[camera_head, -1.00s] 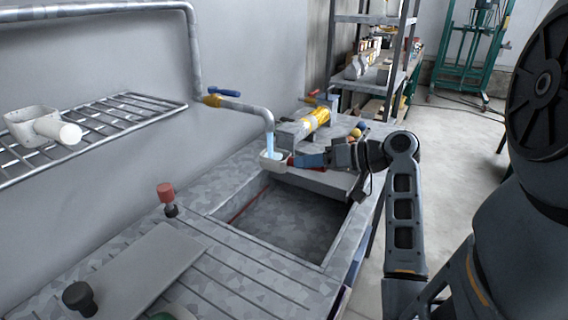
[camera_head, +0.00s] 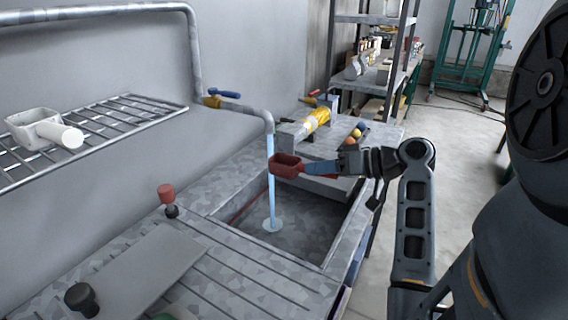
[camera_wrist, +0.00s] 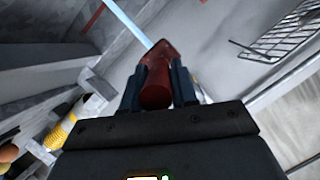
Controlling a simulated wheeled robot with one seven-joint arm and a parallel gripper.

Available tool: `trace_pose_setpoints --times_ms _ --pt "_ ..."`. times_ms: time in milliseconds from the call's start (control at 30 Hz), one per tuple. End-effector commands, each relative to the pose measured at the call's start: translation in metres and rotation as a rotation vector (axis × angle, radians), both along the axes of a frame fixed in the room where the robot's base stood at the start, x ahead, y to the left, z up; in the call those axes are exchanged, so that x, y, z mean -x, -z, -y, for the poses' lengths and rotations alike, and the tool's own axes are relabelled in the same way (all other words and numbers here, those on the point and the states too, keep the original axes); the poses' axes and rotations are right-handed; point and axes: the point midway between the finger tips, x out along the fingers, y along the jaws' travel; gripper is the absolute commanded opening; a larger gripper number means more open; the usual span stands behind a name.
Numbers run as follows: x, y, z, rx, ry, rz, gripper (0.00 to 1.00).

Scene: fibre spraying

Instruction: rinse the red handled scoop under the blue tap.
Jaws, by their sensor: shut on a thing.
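My gripper (camera_head: 340,162) is shut on the handle of the red scoop (camera_head: 287,168) and holds it above the sink, bowl toward the tap. The bowl looks dark red. The tap with the blue lever (camera_head: 225,93) has a grey spout (camera_head: 262,112). A blue water stream (camera_head: 272,200) runs from it to the sink floor, at the bowl's left edge; I cannot tell if they touch. In the wrist view the red handle (camera_wrist: 156,90) lies between both fingers, and the stream (camera_wrist: 125,22) shows beyond the scoop at upper left.
The sink (camera_head: 305,222) is open below the scoop. A yellow bottle-like thing (camera_head: 316,120) lies behind the sink. A red-topped knob (camera_head: 166,194) stands on the counter's left side.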

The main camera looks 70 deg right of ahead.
Motion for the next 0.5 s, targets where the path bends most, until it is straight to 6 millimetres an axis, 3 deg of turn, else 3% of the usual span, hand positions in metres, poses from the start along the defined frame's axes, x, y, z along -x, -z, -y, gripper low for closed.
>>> trace_pose_setpoints --times_ms 500 --pt "0.027 -0.001 -0.026 0.000 0.001 0.001 0.00"
